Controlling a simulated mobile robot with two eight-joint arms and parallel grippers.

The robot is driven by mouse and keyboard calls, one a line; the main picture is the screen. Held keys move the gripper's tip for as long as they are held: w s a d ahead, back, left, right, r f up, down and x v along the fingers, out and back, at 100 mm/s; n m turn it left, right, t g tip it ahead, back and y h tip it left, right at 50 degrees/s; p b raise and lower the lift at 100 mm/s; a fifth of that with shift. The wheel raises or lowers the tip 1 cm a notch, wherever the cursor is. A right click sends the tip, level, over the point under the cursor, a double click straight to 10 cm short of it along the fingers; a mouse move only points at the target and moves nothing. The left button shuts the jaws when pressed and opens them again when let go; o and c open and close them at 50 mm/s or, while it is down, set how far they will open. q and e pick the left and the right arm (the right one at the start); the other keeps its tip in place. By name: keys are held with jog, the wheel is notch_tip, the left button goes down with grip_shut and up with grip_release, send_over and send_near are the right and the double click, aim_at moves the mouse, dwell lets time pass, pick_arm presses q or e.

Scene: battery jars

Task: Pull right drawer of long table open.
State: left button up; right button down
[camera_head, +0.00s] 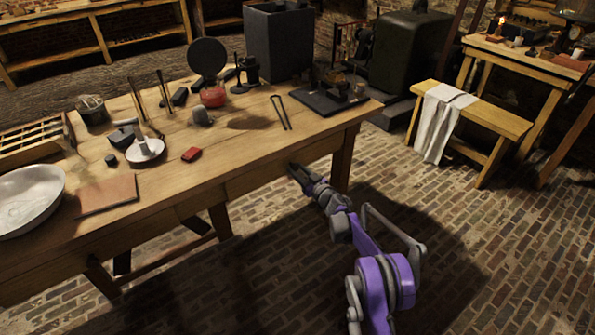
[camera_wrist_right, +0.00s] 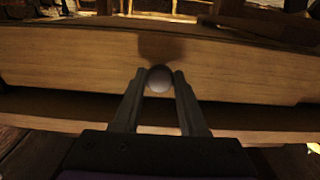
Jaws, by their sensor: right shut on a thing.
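The long wooden table (camera_head: 235,130) runs across the left and middle of the head view. Its right drawer (camera_head: 262,178) is in the front side, near the right front leg. The drawer's plain wooden front (camera_wrist_right: 70,62) fills the upper part of the right wrist view. I cannot tell how far the drawer stands out. My left gripper is not in view.
The tabletop holds a white basin (camera_head: 28,200), a red-brown mat (camera_head: 108,194), a small red block (camera_head: 191,154) and a dark tray (camera_head: 325,98). A bench with a white cloth (camera_head: 440,120) stands at the right. The brick floor (camera_head: 480,240) before the table is clear.

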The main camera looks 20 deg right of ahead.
dwell(0.8)
jog(key=b+v, duration=0.2)
jog(key=v, duration=3)
jog(key=shift+b, duration=0.4)
jog(key=shift+s+r, duration=0.1)
jog(key=shift+c, duration=2.3)
grip_release()
jog(key=p+v, duration=0.1)
jog(key=v, duration=1)
jog(key=shift+r, duration=0.1)
